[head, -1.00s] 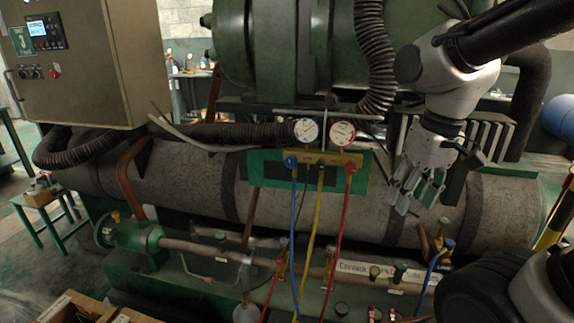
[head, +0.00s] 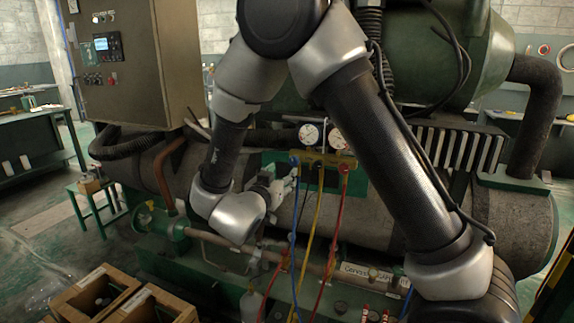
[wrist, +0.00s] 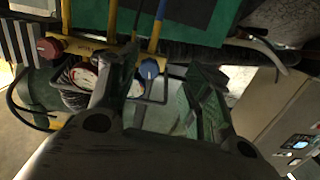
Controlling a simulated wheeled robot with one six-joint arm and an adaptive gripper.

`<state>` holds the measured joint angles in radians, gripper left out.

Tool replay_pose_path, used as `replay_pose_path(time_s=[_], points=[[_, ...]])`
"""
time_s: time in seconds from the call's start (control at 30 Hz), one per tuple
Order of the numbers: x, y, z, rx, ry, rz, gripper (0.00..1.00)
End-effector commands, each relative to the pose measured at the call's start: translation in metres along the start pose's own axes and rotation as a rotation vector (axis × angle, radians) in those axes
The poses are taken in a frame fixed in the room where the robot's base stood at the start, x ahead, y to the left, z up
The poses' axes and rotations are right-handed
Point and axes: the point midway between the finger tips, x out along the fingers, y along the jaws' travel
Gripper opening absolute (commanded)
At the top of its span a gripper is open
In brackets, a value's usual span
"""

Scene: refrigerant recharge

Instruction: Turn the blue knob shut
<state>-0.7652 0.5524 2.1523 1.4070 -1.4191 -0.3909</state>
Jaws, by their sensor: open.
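The blue knob (head: 294,160) is at the left end of the yellow gauge manifold (head: 318,158). In the wrist view the blue knob (wrist: 149,68) shows between the two finger lines, nearer the left finger. My gripper (head: 284,182) is at the manifold's left end, just below and left of the knob. In the wrist view my gripper (wrist: 155,85) is open, with its fingers spread apart and nothing held. I cannot tell whether a finger touches the knob. The red knob (head: 345,167) is at the manifold's right end and also shows in the wrist view (wrist: 46,48).
Two round gauges (head: 309,135) stand above the manifold. Blue (head: 296,225), yellow (head: 316,225) and red hoses hang below it, close to my gripper. Wooden crates (head: 100,295) sit on the floor at front left.

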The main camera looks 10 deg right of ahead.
Motion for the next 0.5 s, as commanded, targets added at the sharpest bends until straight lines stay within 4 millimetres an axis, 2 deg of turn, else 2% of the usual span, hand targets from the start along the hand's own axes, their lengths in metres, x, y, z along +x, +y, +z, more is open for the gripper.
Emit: replay_pose_path(time_s=[0.1, 0.17, 0.5], points=[[0.001, 0.008, -0.016, -0.021, 0.066, 0.035, 0.49], [0.006, 0.009, -0.018, -0.031, 0.073, 0.040, 0.49], [0.060, 0.011, -0.021, -0.031, 0.070, 0.037, 0.49]])
